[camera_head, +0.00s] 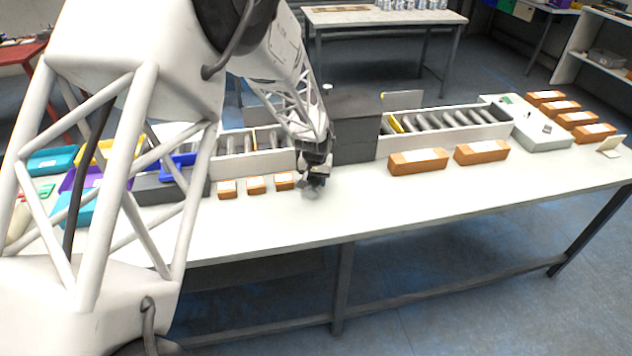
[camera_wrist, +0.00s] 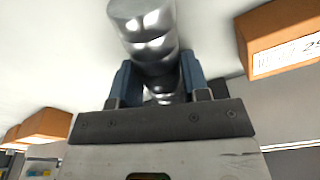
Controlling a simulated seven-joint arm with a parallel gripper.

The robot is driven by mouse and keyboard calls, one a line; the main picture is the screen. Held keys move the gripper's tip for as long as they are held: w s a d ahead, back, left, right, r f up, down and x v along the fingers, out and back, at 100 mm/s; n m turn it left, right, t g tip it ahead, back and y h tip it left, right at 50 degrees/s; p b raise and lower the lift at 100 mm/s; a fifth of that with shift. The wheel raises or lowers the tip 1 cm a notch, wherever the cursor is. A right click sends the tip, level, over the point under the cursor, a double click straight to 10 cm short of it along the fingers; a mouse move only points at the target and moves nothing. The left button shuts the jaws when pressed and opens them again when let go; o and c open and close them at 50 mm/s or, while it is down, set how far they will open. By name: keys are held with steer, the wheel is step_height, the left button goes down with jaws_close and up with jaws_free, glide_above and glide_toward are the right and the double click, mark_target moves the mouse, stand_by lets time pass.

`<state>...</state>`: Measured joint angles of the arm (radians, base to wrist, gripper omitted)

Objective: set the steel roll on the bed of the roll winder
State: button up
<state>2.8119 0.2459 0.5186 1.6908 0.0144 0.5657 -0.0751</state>
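The steel roll (camera_wrist: 145,28) is a shiny, rounded silver piece in the wrist view. It sits between the two blue fingers of my gripper (camera_wrist: 158,82), which appear closed on its sides, and sticks out beyond the fingertips. In the head view my gripper (camera_head: 316,182) is low over the white table, in front of the dark box; the roll is too small there to make out clearly. I cannot pick out the roll winder for certain. A row of rollers in a pale frame (camera_head: 440,140) runs right of the dark box.
A dark box (camera_head: 357,125) stands behind my gripper. Three small orange boxes (camera_head: 256,185) stand to its left. Larger orange boxes stand to the right (camera_head: 418,161). A white unit (camera_head: 543,135) is at the right. The table's front strip (camera_head: 370,210) is clear.

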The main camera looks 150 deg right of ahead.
steer(key=c, duration=0.5)
steer(key=shift+r, duration=0.15)
steer(key=shift+r, duration=0.4)
step_height(320, 180, up, 3)
steer(key=shift+w+f, duration=0.1)
steer(key=shift+f, duration=0.05)
steer(key=w+a, duration=0.1)
steer(key=w, duration=0.4)
steer(key=w+a, duration=0.2)
steer(key=w, duration=0.3)
steer(key=w+a+r, duration=0.1)
steer(key=w+a, duration=0.1)
steer(key=w, duration=0.2)
steer(key=shift+w+a+r, duration=0.1)
steer(key=shift+w+a, duration=0.05)
steer(key=shift+w, duration=0.25)
